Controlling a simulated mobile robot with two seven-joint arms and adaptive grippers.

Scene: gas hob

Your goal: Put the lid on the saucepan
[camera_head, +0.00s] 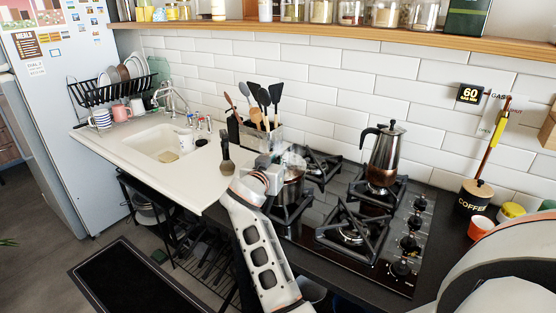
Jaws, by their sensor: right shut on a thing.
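The saucepan (292,190) is a steel pot on the left front burner of the gas hob, partly hidden behind my right gripper and forearm. The lid (294,158) looks like clear glass and shows just above the saucepan, beside my right gripper. My right gripper (276,168) is shut on the lid, though its fingertips and the lid's knob are hard to make out. I cannot tell whether the lid touches the saucepan's rim. My left gripper is not in view.
A tall moka pot (384,158) stands on the back right burner. A utensil holder (262,134) is behind the saucepan. The sink (150,138) is to the left. A coffee jar (475,196) and cups are right of the hob (410,275). The front right burner (352,230) is empty.

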